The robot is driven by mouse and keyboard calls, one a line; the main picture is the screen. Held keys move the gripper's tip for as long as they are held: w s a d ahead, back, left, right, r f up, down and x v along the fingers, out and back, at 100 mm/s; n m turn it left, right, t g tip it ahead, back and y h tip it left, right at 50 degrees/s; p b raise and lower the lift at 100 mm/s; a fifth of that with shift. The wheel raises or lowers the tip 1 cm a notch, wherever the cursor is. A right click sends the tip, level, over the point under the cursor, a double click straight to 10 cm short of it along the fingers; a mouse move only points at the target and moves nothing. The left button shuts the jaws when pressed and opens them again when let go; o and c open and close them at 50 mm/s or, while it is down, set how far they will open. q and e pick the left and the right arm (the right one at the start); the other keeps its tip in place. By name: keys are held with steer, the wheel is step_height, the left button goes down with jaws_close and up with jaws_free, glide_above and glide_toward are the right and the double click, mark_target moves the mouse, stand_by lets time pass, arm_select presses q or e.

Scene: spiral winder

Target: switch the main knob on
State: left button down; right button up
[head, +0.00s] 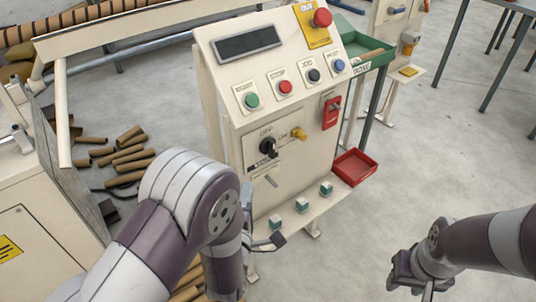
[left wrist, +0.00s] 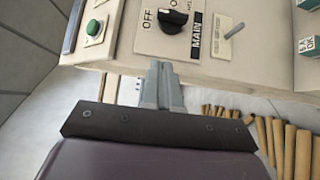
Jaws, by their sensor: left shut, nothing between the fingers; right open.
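The main knob (head: 267,147) is a black rotary switch on a pale plate low on the control panel's front, with OFF lettering above and a MAIN label below. In the left wrist view the knob (left wrist: 172,20) shows beyond the fingertips; I cannot tell its setting surely. My left gripper (head: 279,239) is below the knob in the head view, partly hidden by my arm. In the left wrist view its fingers (left wrist: 161,72) are shut and empty, apart from the knob. My right gripper (head: 424,290) is open and empty at the lower right, away from the panel.
Green, red, black and blue buttons line the panel above. A red tray (head: 355,167) stands at right. Cardboard tubes (head: 126,160) lie on the left floor.

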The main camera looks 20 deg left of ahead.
arm_select(q)
glide_toward(269, 144)
steer(key=w+a, duration=0.3)
steer(key=shift+w+d+f+b, duration=0.15)
steer(key=shift+w+d+b, duration=0.4)
steer(key=shift+w+d, duration=0.6)
steer(key=shift+w, duration=0.25)
steer(key=shift+r+g+p, duration=0.25)
steer(key=shift+g+p, duration=0.05)
steer(key=shift+p, duration=0.25)
steer(key=shift+m, duration=0.4)
